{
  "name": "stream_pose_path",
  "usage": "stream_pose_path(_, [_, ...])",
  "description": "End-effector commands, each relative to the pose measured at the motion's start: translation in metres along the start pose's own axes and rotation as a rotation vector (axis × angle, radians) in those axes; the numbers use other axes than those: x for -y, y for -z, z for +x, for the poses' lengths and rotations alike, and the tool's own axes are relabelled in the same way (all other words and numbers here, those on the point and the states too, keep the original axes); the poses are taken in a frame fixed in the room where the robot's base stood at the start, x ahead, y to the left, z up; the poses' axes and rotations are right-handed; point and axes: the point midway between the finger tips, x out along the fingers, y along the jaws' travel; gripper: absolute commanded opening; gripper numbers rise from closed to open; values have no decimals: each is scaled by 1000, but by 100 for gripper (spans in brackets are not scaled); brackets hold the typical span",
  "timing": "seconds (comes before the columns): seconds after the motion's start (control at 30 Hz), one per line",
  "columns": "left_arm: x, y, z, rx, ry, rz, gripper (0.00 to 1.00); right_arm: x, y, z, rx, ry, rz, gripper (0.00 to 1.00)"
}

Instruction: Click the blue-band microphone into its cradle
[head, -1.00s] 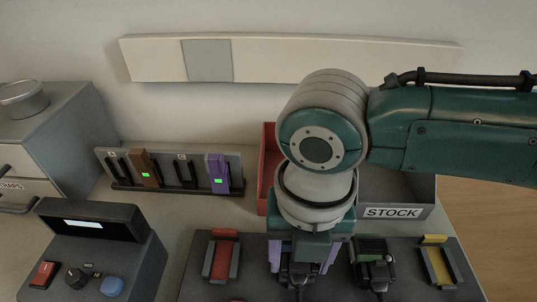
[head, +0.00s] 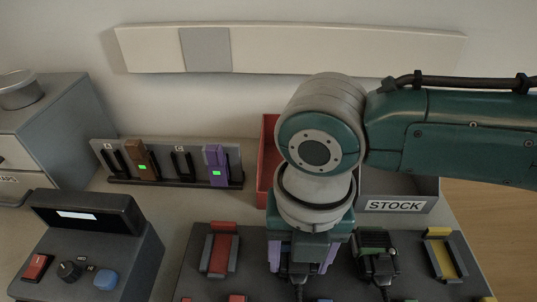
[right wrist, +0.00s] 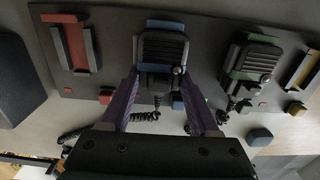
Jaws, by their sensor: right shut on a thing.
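My right gripper (head: 303,262) points down over the dark cradle board, its purple fingers on either side of a black microphone. The right wrist view shows this microphone (right wrist: 163,48) between the fingertips (right wrist: 162,76), with a coiled cord below it. It lies over or in the cradle with the blue tab (right wrist: 165,24); I cannot tell whether it is fully seated. In the head view the gripper hides most of it and that cradle. My left gripper is not in view.
Left of the held microphone is an empty red cradle (head: 220,252). To its right, a microphone (head: 376,264) sits in the green cradle, close by, and a yellow cradle (head: 443,258) is empty. Behind stand a red bin (head: 267,165), a STOCK bin (head: 398,206) and a radio rack (head: 120,181).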

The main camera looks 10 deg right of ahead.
Motion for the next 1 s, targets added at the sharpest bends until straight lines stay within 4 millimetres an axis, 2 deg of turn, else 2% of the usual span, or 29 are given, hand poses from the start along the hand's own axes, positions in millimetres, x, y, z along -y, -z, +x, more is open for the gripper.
stream_pose_path(0.27, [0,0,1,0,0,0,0,0,0,2,0,0,0,13])
stream_pose_path(0.3, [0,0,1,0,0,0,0,0,0,2,0,0,0,63])
stream_pose_path(0.6, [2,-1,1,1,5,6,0,0,0,2,0,0,0,97])
stream_pose_path(0.87, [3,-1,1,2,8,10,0,0,0,1,0,0,0,97])
stream_pose_path(1.0, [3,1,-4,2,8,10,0,0,-1,-14,2,-2,0,97])
